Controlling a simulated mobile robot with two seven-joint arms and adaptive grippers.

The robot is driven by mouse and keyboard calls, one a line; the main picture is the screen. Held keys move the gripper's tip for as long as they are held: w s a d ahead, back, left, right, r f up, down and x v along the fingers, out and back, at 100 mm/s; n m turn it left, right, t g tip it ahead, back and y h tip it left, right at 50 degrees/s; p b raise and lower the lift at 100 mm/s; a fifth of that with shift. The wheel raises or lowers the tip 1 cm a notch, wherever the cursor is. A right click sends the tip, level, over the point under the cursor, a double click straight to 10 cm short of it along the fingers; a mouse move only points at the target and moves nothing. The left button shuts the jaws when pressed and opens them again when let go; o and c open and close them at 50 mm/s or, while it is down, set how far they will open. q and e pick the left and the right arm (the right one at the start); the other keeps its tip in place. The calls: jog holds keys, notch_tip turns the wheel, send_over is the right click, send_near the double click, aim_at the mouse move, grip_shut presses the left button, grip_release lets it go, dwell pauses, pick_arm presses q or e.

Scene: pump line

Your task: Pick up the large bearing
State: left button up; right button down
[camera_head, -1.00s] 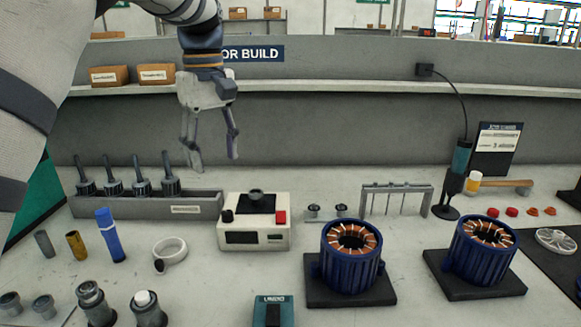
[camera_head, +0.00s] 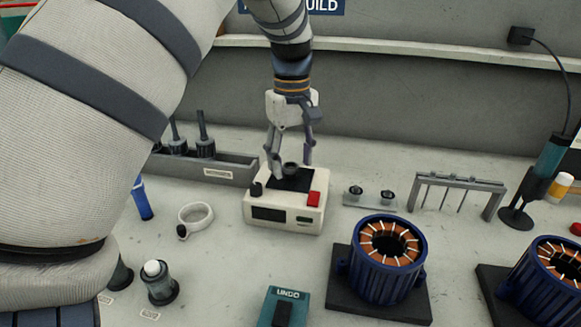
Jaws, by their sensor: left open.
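The large bearing (camera_head: 290,168) looks like a small dark ring and sits on the black top plate of a white box-shaped device (camera_head: 266,215) with a red button. My left gripper (camera_head: 293,163) points down over this device. It is open, with its two fingers on either side of the bearing. I cannot tell whether either finger touches the bearing. My right gripper is not in view.
Two smaller dark round parts sit on a small plate (camera_head: 370,199) right of the device. A grey rack (camera_head: 458,183) stands beyond them. A blue stator (camera_head: 385,262) is at front right, a white ring clamp (camera_head: 196,218) at left. My left arm hides the left side.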

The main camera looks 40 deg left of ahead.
aim_at(291, 172)
pick_arm(q)
jog(key=shift+f, duration=0.15)
jog(key=c, duration=1)
jog(key=shift+w, duration=0.1)
